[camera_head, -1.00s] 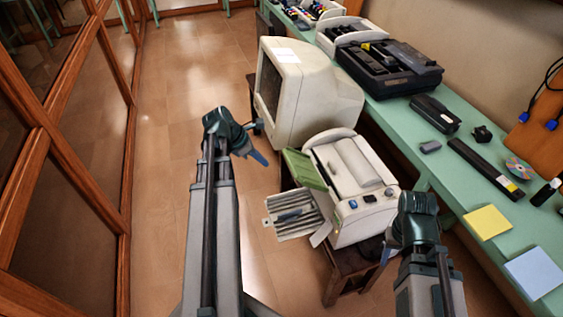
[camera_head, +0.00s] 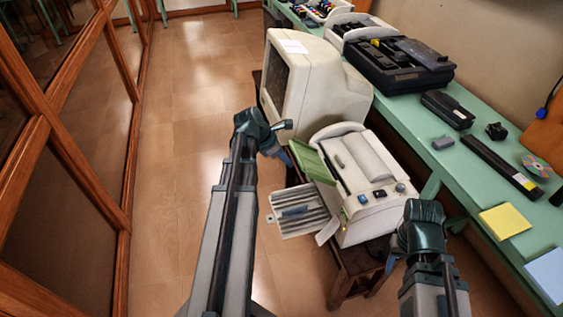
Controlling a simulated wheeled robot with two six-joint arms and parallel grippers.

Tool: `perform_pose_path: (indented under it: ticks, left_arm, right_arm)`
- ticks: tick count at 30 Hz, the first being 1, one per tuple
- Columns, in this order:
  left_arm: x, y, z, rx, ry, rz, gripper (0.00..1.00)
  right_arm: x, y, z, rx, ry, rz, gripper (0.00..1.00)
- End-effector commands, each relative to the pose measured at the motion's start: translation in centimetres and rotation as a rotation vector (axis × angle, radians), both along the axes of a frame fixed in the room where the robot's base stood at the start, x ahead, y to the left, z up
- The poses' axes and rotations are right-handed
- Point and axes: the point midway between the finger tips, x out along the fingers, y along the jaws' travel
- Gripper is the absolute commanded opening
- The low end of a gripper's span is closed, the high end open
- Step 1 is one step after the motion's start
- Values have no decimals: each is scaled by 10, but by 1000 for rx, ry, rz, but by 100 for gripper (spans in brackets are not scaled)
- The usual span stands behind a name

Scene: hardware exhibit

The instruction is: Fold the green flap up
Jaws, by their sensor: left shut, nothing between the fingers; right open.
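The green flap (camera_head: 313,162) sticks out from the left side of the white printer-like machine (camera_head: 362,172). It slopes outward from the body. A grey slatted tray (camera_head: 300,211) extends below it. My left gripper (camera_head: 285,140) is shut and empty, up and to the left of the flap; whether it touches anything is hard to tell. My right gripper (camera_head: 387,270) is at the machine's lower right, apart from the flap, its fingers mostly hidden behind the wrist.
A large beige CRT monitor (camera_head: 338,100) stands just behind the machine. The machine rests on a small wooden stool (camera_head: 356,272). A green bench (camera_head: 455,160) with devices runs along the right. Open tiled floor (camera_head: 180,200) lies to the left.

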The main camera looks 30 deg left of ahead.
Motion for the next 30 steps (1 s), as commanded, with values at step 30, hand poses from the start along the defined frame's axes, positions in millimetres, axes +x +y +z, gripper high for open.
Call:
perform_pose_path:
  ticks: [30]
  left_arm:
    - [14, -12, 23, 42, 53, -2, 0]
  right_arm:
    - [0, 0, 30, 0, 0, 0, 50]
